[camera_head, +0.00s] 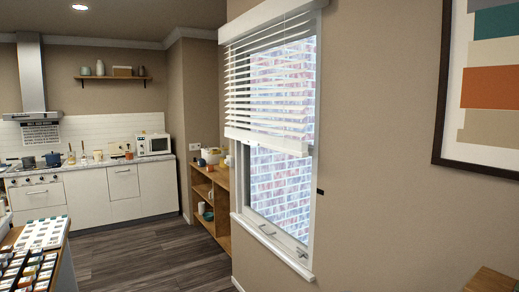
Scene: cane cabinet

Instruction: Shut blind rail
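The blind rail (266,140) is the white bottom bar of a white slatted window blind (268,85). It hangs about halfway down the window, with slats spread above it. Below it the window glass (278,185) is uncovered and a brick wall shows outside. The white sill (272,245) is well below the rail, with a metal window latch (268,231) above it. My gripper is not in view.
A wooden shelf (207,200) with dishes stands left of the window. Kitchen counters (100,190) line the back left. A counter with several small items (38,235) is at the front left. Dark floor (150,260) between them is clear.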

